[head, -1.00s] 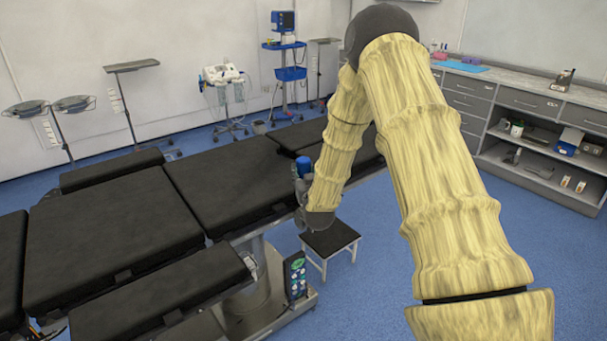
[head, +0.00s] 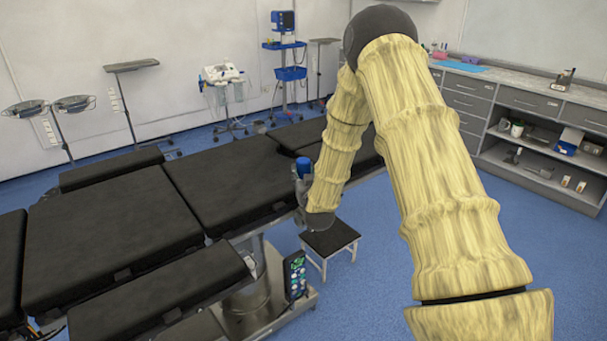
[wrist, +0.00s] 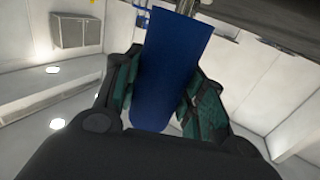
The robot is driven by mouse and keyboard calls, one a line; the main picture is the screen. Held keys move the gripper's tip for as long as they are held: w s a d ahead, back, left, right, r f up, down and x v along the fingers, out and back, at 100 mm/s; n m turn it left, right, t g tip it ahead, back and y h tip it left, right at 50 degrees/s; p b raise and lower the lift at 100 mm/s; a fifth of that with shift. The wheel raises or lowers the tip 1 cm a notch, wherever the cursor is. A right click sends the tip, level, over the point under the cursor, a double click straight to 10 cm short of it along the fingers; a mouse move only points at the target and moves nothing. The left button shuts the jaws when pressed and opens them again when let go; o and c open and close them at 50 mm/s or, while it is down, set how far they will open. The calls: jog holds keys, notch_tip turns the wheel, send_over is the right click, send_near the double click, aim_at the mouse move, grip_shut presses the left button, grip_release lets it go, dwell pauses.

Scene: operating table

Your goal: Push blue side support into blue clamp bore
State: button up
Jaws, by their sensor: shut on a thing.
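The blue side support (wrist: 168,75) is a long, smooth blue piece standing between the green-padded fingers of my gripper (wrist: 160,88) in the wrist view. My gripper is shut on it. In the head view, the blue top of the support (head: 303,167) shows above my gripper (head: 303,187), beside the near edge of the black operating table (head: 222,185). The support's upper end in the wrist view reaches a grey metal part (wrist: 212,6); whether they touch I cannot tell. I cannot make out the blue clamp or its bore in either view.
A small black-topped stool (head: 330,236) stands below my gripper. The table's control panel (head: 295,276) is to its lower left. A grey cabinet (head: 545,125) lines the right wall. Blue floor is open between the stool and the cabinet.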

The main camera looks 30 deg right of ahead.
jog(key=shift+f+b, duration=0.8)
jog(key=shift+f, duration=0.3)
jog(key=o, duration=1.3)
jog(key=shift+c, duration=0.2)
jog(key=v, duration=1.2)
